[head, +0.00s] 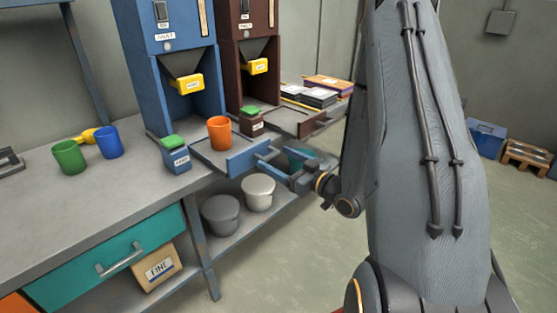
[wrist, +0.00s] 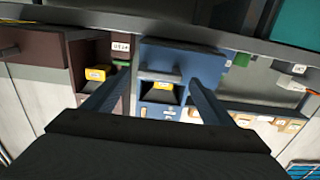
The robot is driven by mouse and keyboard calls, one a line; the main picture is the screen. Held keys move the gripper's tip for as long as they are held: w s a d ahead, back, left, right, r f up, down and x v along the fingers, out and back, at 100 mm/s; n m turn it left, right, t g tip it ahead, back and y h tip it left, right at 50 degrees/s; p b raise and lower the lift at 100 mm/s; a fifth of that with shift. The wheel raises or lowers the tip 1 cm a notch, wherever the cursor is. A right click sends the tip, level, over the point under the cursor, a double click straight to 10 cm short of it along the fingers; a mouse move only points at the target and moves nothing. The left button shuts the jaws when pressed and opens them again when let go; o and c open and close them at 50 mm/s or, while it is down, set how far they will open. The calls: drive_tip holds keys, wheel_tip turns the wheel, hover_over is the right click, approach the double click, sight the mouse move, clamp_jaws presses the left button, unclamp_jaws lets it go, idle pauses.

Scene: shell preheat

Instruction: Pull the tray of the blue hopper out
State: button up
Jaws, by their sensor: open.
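The blue hopper (head: 180,70) stands on the bench with a yellow spout piece. Its tray (head: 222,155) sticks out of its base towards the bench's front edge, with an orange cup (head: 219,133) standing on it. My gripper (head: 266,160) is open at the tray's blue front panel. In the wrist view the blue hopper (wrist: 190,62) is in the middle. A pale grey bar, apparently the tray's handle (wrist: 159,75), lies between the tips of my open gripper (wrist: 157,77). I cannot tell whether either finger touches it.
A brown hopper (head: 247,40) with its own tray (head: 293,121) stands to the right. A blue green-lidded canister (head: 176,156) stands left of the blue tray, and a dark one (head: 252,122) between the trays. Green (head: 70,157) and blue (head: 108,142) cups stand further left.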

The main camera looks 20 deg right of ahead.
drive_tip(key=v, duration=0.7)
drive_tip(key=shift+s, duration=0.2)
drive_tip(key=s+a+r+m+g+h+p, duration=0.2)
drive_tip(key=s+a+r+g+h, duration=0.1)
drive_tip(key=s+a+g, duration=0.3)
drive_tip(key=s+a+r+m+g+h+p, duration=0.2)
drive_tip(key=s+a+r+g+h+p, duration=0.1)
drive_tip(key=s+a+g, duration=0.4)
drive_tip(key=s+r+g+h, duration=0.1)
drive_tip(key=s+g, duration=0.2)
drive_tip(key=s, duration=0.3)
drive_tip(key=shift+r+m+g+p, duration=0.3)
drive_tip(key=shift+r+p, duration=0.05)
drive_tip(key=shift+r, duration=0.05)
